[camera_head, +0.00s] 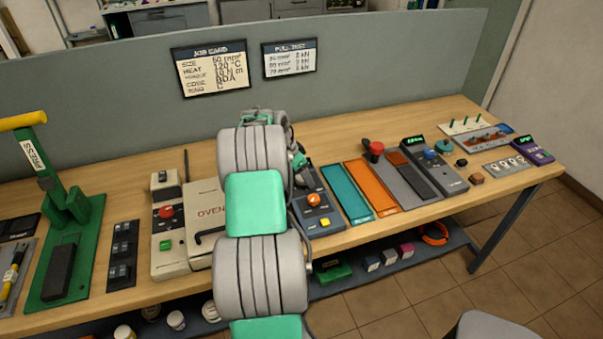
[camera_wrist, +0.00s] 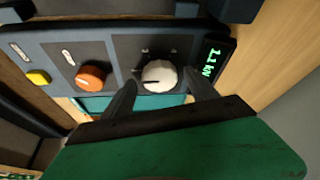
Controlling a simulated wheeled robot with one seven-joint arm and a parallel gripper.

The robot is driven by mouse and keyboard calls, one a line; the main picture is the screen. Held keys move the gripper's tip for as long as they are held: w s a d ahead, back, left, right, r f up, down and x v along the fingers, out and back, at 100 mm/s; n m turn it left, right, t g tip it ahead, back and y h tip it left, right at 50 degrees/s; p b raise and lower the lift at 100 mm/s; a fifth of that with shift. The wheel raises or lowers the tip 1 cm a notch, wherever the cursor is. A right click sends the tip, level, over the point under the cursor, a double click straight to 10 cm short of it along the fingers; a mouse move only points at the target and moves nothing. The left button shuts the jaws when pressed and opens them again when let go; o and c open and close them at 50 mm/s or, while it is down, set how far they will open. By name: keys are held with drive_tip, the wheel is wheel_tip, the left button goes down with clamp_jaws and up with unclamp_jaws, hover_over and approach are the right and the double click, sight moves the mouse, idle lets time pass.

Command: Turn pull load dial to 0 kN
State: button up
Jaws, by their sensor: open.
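The white pull load dial (camera_wrist: 160,75) sits on a dark panel in the wrist view, with a dark pointer mark on its left side. A green display (camera_wrist: 210,62) beside it appears to read 1.1 kN. My gripper (camera_wrist: 161,82) is open, with one dark finger on each side of the dial's near part. I cannot tell whether the fingers touch it.
An orange knob (camera_wrist: 91,77) and a yellow button (camera_wrist: 38,78) share the panel. In the head view, an oven (camera_head: 205,212) stands left of my arm, and teal (camera_head: 347,193) and orange (camera_head: 371,187) mats lie to the right. A grey partition (camera_head: 370,75) stands behind the bench.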

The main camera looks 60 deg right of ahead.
drive_tip(key=shift+c, duration=0.2)
drive_tip(key=c, duration=1.3)
